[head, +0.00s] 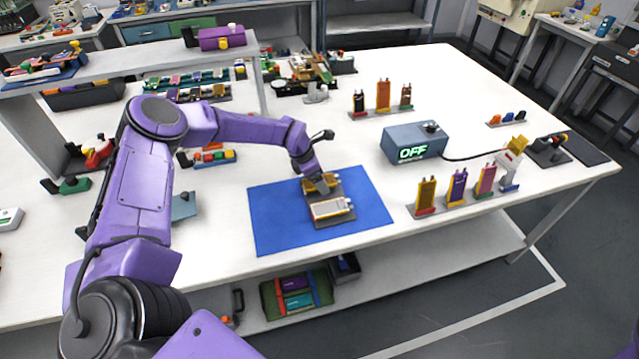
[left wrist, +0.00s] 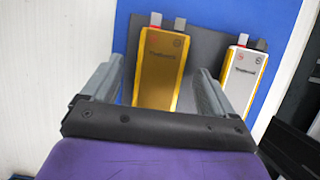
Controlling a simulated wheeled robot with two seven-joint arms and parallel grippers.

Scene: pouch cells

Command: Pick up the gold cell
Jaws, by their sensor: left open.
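The gold cell (left wrist: 160,72) lies on a dark grey plate (left wrist: 205,50), its two tabs pointing away from my gripper in the left wrist view. My left gripper (left wrist: 160,66) is open, with one finger on each side of the gold cell; I cannot tell whether they touch it. In the head view the gold cell (head: 313,187) is partly hidden under my left gripper (head: 321,184). A white-faced cell with yellow edges (head: 331,208) lies beside it on the same plate, and in the left wrist view it (left wrist: 243,76) is just right of the right finger.
The plate rests on a blue mat (head: 275,215). To the right stand a tester box reading OFF (head: 413,143) and a row of upright cells on a rack (head: 457,188). More upright cells (head: 383,97) stand behind. A shelf (head: 130,68) spans the table's left.

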